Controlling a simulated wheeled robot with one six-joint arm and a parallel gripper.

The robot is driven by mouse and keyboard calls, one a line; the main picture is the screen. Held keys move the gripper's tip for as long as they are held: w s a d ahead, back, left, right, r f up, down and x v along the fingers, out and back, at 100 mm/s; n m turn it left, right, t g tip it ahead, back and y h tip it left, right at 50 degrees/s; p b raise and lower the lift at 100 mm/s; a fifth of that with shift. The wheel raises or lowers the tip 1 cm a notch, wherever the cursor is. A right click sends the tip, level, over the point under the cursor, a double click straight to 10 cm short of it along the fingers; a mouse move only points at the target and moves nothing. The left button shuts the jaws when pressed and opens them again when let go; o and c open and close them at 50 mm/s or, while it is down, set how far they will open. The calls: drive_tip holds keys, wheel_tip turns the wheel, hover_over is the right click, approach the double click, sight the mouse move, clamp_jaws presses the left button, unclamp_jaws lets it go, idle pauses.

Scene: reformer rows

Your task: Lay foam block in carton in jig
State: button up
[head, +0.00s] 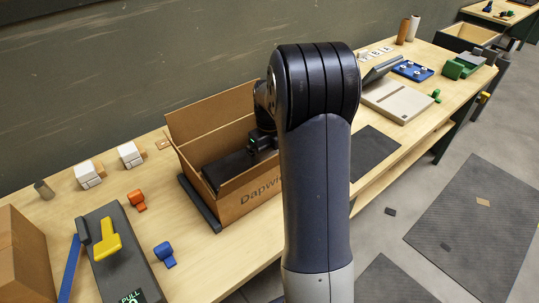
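An open brown carton (258,190) with printed letters on its front stands on the bench left of my arm. A dark rail (199,204) lies along its left foot and looks like part of the jig; the rest of the jig is hidden. A dark block (227,169), likely the foam block, is inside the carton, low between its walls. My gripper (256,147) is over the carton's right part, at the right end of the dark block. The fingertips are too small and dark to show whether they are open, or whether they touch the block. My arm hides the carton's right end.
Left of the carton are white blocks (130,154), an orange clamp (136,200), a blue clamp (164,254) and a fixture with a yellow handle (107,240). A dark mat (373,154) right of my arm is bare. A beige box (397,101) stands beyond it.

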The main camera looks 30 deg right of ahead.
wheel_tip(320, 180, up, 12)
drive_tip(key=shift+r+p, duration=0.15)
drive_tip(key=shift+p, duration=0.25)
drive_tip(key=shift+c, duration=0.4)
idle(0.8)
